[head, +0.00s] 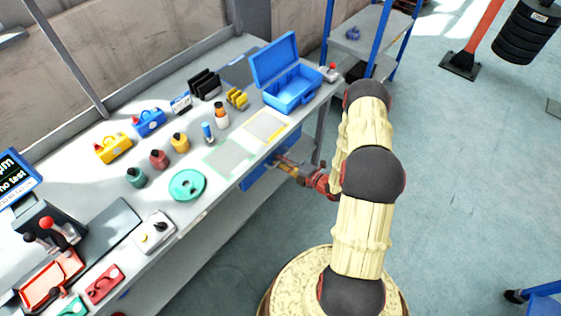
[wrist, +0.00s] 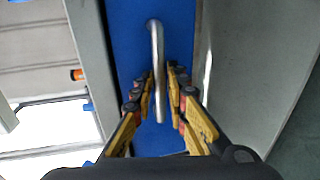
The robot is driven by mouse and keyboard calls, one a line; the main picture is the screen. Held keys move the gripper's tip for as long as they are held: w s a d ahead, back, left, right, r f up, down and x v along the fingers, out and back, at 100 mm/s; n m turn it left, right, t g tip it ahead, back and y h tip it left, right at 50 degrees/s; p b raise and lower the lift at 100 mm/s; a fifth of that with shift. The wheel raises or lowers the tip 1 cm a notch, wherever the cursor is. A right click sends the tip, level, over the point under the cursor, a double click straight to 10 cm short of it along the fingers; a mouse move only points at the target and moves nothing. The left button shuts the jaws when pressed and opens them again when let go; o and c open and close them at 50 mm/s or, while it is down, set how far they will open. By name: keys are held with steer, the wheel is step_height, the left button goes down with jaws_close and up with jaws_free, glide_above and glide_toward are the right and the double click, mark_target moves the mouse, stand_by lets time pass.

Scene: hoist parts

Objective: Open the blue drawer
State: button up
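The blue drawer (head: 257,177) is under the workbench top, and its front looks flush with the bench. In the wrist view the blue drawer front (wrist: 125,35) fills the middle, with a metal bar handle (wrist: 157,60) on it. My gripper (head: 288,164) is at the drawer front, below the bench edge. In the wrist view my gripper (wrist: 160,76) has its fingers on either side of the handle. A narrow gap seems to show between the fingertips and the bar, so it looks open around the handle. Contact is hard to tell.
The workbench (head: 120,215) carries a blue open toolbox (head: 290,90), a teal disc (head: 188,185) and several small parts. A blue-framed shelf (head: 365,45) stands beyond the bench.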

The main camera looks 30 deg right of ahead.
jaws_close()
stand_by(0.8)
